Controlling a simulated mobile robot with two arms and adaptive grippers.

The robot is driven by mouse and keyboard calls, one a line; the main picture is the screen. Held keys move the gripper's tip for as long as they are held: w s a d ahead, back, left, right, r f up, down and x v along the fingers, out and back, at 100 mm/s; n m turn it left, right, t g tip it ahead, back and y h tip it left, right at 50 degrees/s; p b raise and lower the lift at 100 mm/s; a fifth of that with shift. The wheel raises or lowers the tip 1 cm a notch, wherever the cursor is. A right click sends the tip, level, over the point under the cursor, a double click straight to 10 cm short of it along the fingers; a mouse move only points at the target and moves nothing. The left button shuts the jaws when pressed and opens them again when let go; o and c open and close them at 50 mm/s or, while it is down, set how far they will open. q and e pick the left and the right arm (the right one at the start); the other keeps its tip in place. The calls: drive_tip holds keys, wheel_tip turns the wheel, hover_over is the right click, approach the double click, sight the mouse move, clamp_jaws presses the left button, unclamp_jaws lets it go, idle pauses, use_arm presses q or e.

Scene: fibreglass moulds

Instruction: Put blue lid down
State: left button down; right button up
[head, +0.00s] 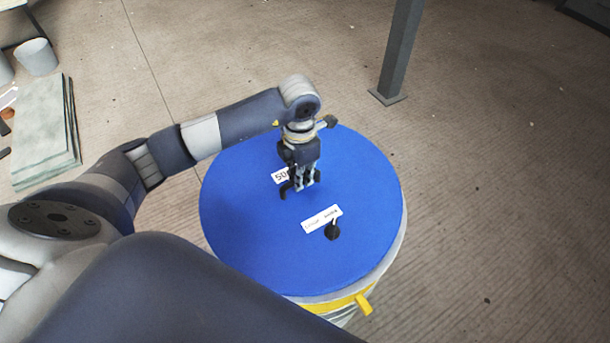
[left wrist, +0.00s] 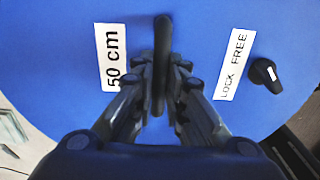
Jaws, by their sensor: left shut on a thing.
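The round blue lid (head: 255,235) is over a light-coloured drum (head: 398,245) with a yellow band low at its front. Their edges nearly line up; I cannot tell whether the lid rests fully on the rim. My left gripper (head: 300,188) points down at the lid's middle. In the left wrist view its fingers (left wrist: 160,95) are shut on the dark upright handle (left wrist: 162,45) of the blue lid (left wrist: 205,45). A black knob (head: 333,231) sits on the lid beside a "LOCK FREE" label (left wrist: 235,65). A "50 cm" label (left wrist: 107,57) is on the other side. My right gripper is not in view.
A yellow tab (head: 364,304) juts from the drum's front. A grey post (head: 400,50) stands on the floor behind it. A stack of pale greenish sheets (head: 45,135) and a grey bucket (head: 37,57) are at the left. The floor to the right is clear.

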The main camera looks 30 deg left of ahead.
use_arm(q)
drive_tip(key=shift+w+d, duration=0.1)
drive_tip(key=shift+w, duration=0.65)
drive_tip(key=shift+w+f+p, duration=0.1)
drive_tip(key=shift+f+p, duration=0.2)
drive_tip(key=shift+p, duration=0.15)
drive_tip(key=shift+f+p, duration=0.4)
drive_tip(key=shift+f, duration=1.1)
drive_tip(key=c, duration=1.6)
unclamp_jaws()
drive_tip(key=shift+c, duration=0.2)
drive_tip(key=shift+r, duration=0.1)
wheel_tip(320, 180, up, 11)
drive_tip(key=shift+b, duration=1.05)
drive_tip(key=shift+r, duration=0.4)
drive_tip(key=shift+f, duration=0.1)
